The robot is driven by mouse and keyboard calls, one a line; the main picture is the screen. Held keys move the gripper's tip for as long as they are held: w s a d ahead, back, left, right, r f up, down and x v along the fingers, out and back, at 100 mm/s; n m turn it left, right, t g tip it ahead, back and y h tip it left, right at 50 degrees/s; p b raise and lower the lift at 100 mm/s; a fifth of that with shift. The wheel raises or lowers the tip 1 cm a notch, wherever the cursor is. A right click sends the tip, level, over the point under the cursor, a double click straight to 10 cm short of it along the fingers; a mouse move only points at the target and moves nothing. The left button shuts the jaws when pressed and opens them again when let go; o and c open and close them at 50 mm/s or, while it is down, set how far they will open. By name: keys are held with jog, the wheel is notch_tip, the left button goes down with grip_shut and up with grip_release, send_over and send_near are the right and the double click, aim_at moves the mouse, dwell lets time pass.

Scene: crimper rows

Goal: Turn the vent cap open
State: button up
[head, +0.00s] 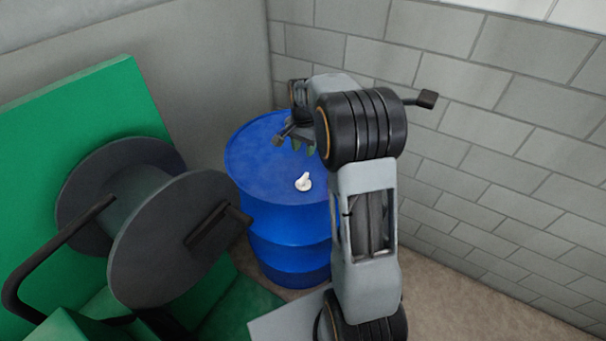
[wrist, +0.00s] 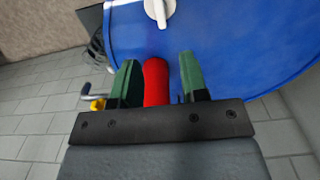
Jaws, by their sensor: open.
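The white vent cap (head: 303,182) sits on top of the blue drum (head: 262,163), with a raised handle. It also shows at the top edge of the wrist view (wrist: 159,9), partly cut off. My gripper (head: 303,149) is over the far part of the drum top, apart from the cap. In the wrist view its green fingers (wrist: 159,60) are spread, and the cap lies beyond the fingertips. A red rounded thing (wrist: 156,82) shows between the fingers; I cannot tell whether it touches them.
A large dark cable reel (head: 165,225) with a green panel (head: 95,100) stands left of the drum. Grey block walls (head: 480,110) close in behind and to the right. A yellow thing with a crank handle (wrist: 98,104) shows below the drum edge in the wrist view.

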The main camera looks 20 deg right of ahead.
aim_at(303, 177)
notch_tip(303, 177, down, 13)
jog(key=shift+f+p, duration=0.1)
jog(key=shift+p, duration=0.7)
grip_shut()
